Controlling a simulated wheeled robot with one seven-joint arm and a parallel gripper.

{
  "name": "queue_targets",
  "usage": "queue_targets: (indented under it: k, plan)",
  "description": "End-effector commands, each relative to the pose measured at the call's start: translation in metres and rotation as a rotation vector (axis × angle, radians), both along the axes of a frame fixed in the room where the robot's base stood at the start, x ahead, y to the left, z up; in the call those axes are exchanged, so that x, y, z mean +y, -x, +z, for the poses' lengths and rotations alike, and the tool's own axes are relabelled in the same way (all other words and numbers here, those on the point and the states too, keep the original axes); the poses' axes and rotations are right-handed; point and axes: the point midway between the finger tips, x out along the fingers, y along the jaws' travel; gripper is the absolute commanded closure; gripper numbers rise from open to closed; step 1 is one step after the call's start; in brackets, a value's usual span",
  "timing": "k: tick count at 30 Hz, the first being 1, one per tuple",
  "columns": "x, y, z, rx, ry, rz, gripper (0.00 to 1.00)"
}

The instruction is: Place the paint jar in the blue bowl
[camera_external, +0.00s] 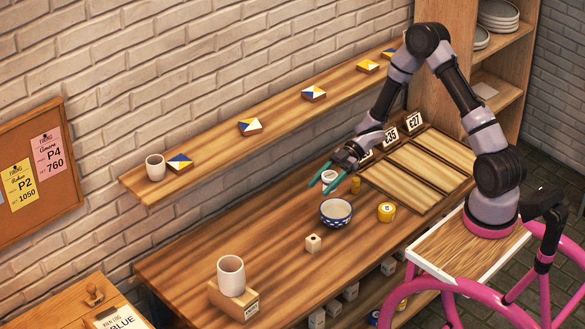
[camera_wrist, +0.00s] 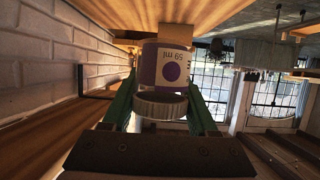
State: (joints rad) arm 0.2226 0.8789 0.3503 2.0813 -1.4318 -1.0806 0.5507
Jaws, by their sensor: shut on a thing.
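The paint jar (camera_wrist: 172,68) has a ribbed white lid and a pale label with a purple dot and "59 ml". It sits between the green fingers of my gripper (camera_wrist: 165,100) in the wrist view. In the external view my gripper (camera_external: 325,177) is shut on the jar, and its white lid (camera_external: 329,176) shows between the fingertips. The blue bowl (camera_external: 337,218), blue-patterned outside and pale inside, stands upright on the wooden table, just below and slightly right of my gripper in the picture. I see nothing inside it. The jar's exact height above the table is hard to tell.
A cup (camera_external: 231,275) stands on a wooden block. Slatted trays (camera_external: 400,175) fill the right; a wall shelf (camera_external: 215,158) runs behind.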

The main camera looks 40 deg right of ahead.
Motion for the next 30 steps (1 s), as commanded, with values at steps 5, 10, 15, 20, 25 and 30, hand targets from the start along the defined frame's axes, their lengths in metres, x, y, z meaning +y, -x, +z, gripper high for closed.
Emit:
queue_targets:
  k: [5,10,15,20,25,30]
  plan:
    - [-0.028,0.028,0.014,0.0,-0.002,0.0,1.0]
    - [-0.032,0.036,-0.007,0.005,-0.004,0.002,1.0]
    - [-0.032,0.035,-0.034,0.003,-0.003,0.002,1.0]
    - [-0.032,0.034,-0.046,-0.001,-0.003,0.001,1.0]
    - [-0.031,0.035,-0.071,0.002,-0.004,0.003,1.0]
    - [-0.032,0.034,-0.083,-0.002,-0.003,0.002,1.0]
